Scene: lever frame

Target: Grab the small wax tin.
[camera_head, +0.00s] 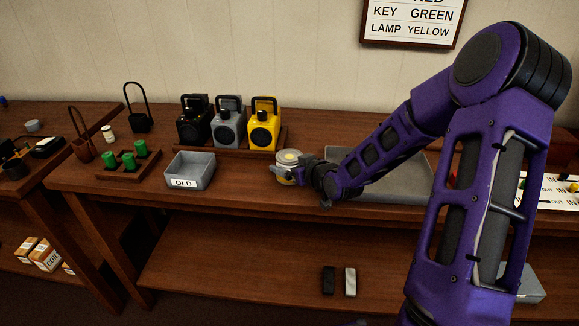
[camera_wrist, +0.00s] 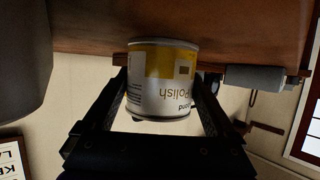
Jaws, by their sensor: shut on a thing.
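The small wax tin (camera_wrist: 163,82) is white with a yellow band and the word "Polish". In the wrist view it sits between my two fingers and appears upside down. In the head view the tin (camera_head: 288,160) shows its pale round top at the end of my arm, over the wooden bench. My gripper (camera_head: 290,170) is shut on the tin's sides; the fingers also show in the wrist view (camera_wrist: 163,98). I cannot tell whether the tin's base touches the bench.
A grey bin labelled "OLD" (camera_head: 190,170) stands left of the tin. A large grey tray (camera_head: 385,172) lies just right, behind my arm. Black, grey and yellow (camera_head: 263,124) lamp-like boxes stand behind. Green pegs (camera_head: 130,162) are in a wooden holder at left. Bare bench lies between bin and tin.

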